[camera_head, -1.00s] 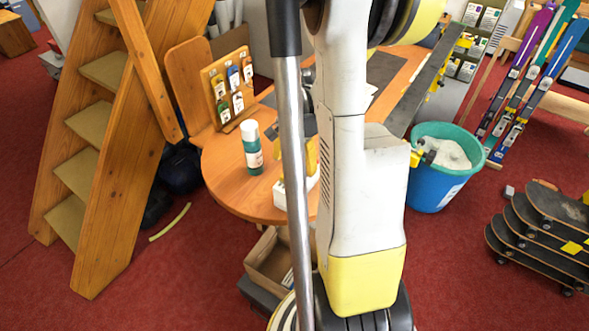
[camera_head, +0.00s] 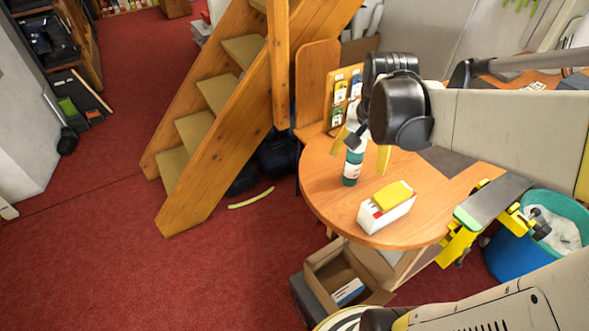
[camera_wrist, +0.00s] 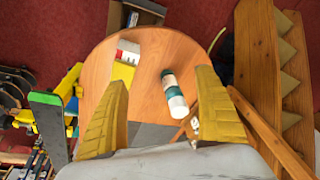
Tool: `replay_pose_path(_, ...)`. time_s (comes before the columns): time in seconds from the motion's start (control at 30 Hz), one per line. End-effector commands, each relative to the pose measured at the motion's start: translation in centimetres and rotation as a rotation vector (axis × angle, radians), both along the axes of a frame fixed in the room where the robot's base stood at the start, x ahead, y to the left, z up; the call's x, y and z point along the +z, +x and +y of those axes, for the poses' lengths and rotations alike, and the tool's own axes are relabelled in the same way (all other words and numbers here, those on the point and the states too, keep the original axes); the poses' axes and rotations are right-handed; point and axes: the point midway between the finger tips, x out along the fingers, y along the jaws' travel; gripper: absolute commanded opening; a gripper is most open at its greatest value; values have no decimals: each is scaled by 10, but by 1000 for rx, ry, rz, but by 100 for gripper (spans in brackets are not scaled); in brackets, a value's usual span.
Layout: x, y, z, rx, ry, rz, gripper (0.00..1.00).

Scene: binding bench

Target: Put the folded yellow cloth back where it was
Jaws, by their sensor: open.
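The folded yellow cloth (camera_head: 393,195) lies on top of a small white box (camera_head: 388,215) near the front edge of the round wooden table (camera_head: 325,190). In the wrist view the cloth (camera_wrist: 124,70) is partly hidden by my left finger, and the white box (camera_wrist: 128,49) shows beyond it. My gripper (camera_head: 362,152) is open and empty above the table, behind the cloth in the head view. In the wrist view my gripper (camera_wrist: 162,78) spreads its yellow fingers, with a teal and white bottle (camera_wrist: 173,92) in view between them.
The bottle (camera_head: 352,165) stands on the table behind the cloth. A rack of small bottles (camera_head: 339,100) stands at the back. Wooden stairs (camera_head: 225,110) rise at left; a blue bin (camera_head: 515,252) stands at right. An open carton (camera_head: 340,275) lies below the table's front.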

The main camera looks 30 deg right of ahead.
Motion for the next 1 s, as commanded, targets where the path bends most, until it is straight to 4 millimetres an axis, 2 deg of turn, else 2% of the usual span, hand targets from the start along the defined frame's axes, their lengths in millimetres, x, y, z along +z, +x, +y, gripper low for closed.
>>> replay_pose_path(0.03, 8, -2, 27, 110, -30, -34, 81)
replay_pose_path(0.2, 29, -11, 99, 466, -140, -162, 81)
replay_pose_path(0.3, 34, -20, 132, 638, -197, -229, 81)
replay_pose_path(0.4, 37, -28, 155, 764, -242, -282, 81)
replay_pose_path(0.6, 39, -35, 174, 872, -284, -331, 81)
replay_pose_path(1.0, 39, -34, 174, 874, -285, -333, 81)
